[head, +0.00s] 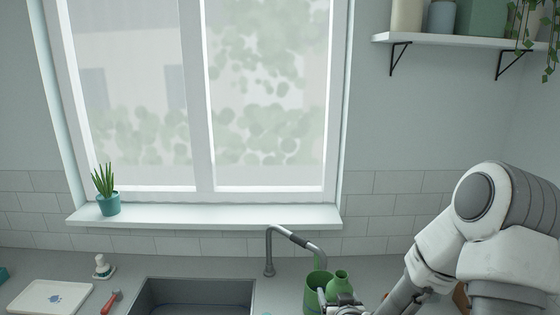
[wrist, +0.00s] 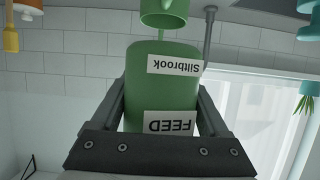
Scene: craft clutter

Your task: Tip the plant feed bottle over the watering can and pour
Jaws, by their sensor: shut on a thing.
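The green plant feed bottle (head: 341,284) shows its narrow neck at the top in the head view and looks about upright. In the wrist view the bottle (wrist: 163,80) fills the middle, with labels reading "FEED" and "Siltbrook" upside down. My gripper (head: 346,303) is shut on the bottle, with a finger along each side in the wrist view (wrist: 163,112). The green watering can (head: 313,283) stands just left of the bottle on the counter, its lower part cut off by the frame. A green vessel at the top of the wrist view (wrist: 165,14) appears to be the can.
A grey tap (head: 290,238) arches behind the can, beside the sink (head: 195,292). A white board (head: 50,297), a soap dispenser (head: 103,268) and a red-handled tool (head: 111,301) lie left. A potted plant (head: 108,203) stands on the sill. A shelf (head: 455,41) hangs upper right.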

